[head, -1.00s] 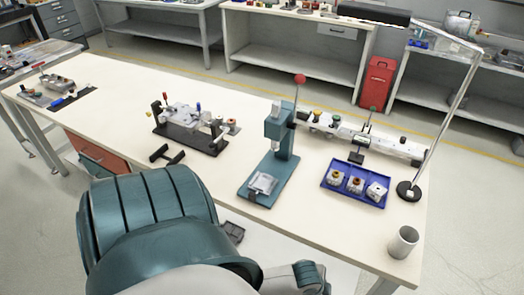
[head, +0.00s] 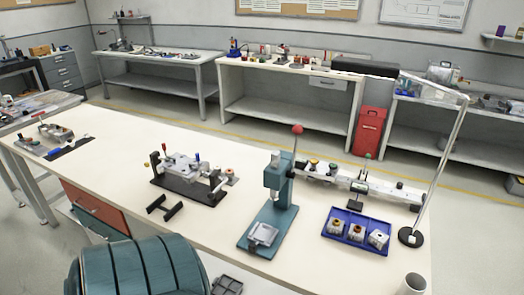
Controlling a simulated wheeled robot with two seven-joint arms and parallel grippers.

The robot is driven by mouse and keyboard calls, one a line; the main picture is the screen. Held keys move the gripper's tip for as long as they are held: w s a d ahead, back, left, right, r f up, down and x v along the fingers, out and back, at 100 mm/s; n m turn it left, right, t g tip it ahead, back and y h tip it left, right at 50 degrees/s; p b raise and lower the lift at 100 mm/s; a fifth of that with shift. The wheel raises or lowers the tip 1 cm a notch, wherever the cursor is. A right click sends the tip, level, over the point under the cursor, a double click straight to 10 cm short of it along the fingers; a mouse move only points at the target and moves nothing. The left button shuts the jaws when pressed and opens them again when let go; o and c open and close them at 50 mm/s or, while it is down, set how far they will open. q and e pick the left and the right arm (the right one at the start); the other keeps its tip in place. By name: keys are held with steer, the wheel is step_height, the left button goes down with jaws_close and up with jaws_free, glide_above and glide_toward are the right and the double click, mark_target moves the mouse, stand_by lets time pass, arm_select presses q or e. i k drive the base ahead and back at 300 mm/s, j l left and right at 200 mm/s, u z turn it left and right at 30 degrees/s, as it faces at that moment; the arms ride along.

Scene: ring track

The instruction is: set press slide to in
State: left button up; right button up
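The teal press (head: 278,195) stands upright near the middle of the workbench, with a red ball on its lever (head: 297,129). At the front of its base sits a grey metal slide block (head: 263,234), which appears to lie forward of the press column rather than under the head. How far the slide is in cannot be told exactly. Neither of my grippers is in view.
A lamp base (head: 411,237) and a cup (head: 412,285) are at the right.

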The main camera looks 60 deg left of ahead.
mark_target(264, 234)
steer(key=i+j, duration=0.25)
steer(key=i, duration=0.2)
steer(key=u, duration=2.05)
